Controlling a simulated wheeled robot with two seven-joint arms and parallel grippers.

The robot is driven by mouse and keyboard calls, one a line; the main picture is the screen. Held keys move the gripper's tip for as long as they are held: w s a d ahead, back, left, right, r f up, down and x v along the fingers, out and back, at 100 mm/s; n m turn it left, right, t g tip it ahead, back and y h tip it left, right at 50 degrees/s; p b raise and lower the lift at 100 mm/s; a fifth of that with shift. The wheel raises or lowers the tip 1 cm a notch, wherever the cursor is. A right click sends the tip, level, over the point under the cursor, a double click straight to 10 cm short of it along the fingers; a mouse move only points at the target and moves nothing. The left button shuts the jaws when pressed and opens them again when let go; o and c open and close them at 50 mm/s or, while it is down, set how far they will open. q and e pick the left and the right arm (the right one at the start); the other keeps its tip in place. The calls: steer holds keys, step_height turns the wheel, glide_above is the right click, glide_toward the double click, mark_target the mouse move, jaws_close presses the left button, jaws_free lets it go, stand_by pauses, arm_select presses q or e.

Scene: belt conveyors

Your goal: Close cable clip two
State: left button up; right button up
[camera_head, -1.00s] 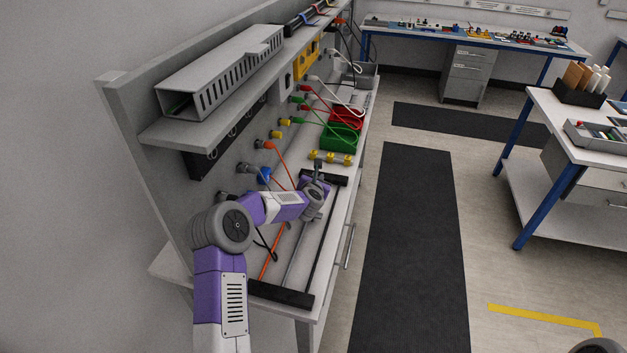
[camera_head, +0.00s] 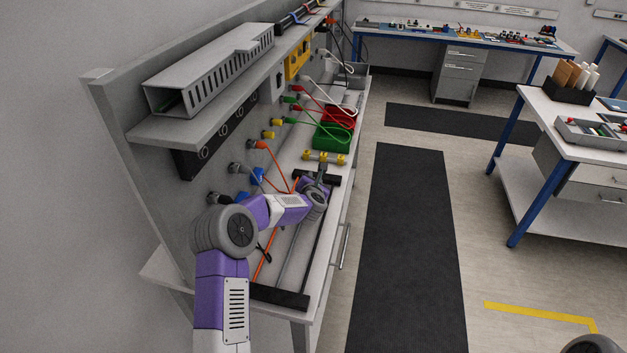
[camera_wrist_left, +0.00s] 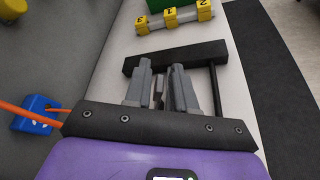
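Three yellow clips (camera_head: 324,158) stand in a row on a bar near the far end of the bench. In the left wrist view they carry numbers: clip two (camera_wrist_left: 205,9) is at the right, clip one (camera_wrist_left: 170,16) in the middle and clip three (camera_wrist_left: 142,26) at the left. Whether clip two's latch is open or closed is too small to tell. My left gripper (camera_wrist_left: 160,78) appears open, with a gap between its grey fingers. It is over the far black bar (camera_wrist_left: 215,50), short of the clips and apart from them. My right gripper is not in view.
A blue clip (camera_wrist_left: 38,115) with an orange cable is at the left. A near black bar (camera_head: 279,297) lies at the bench's front end. A green bin (camera_head: 333,136) and red bin (camera_head: 339,117) stand beyond the clips. The panel (camera_head: 130,170) rises at the left.

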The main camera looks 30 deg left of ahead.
arm_select(q)
steer(key=shift+o, duration=0.6)
steer(key=v, duration=0.7)
steer(key=shift+s, duration=0.25)
steer(key=shift+s, duration=0.1)
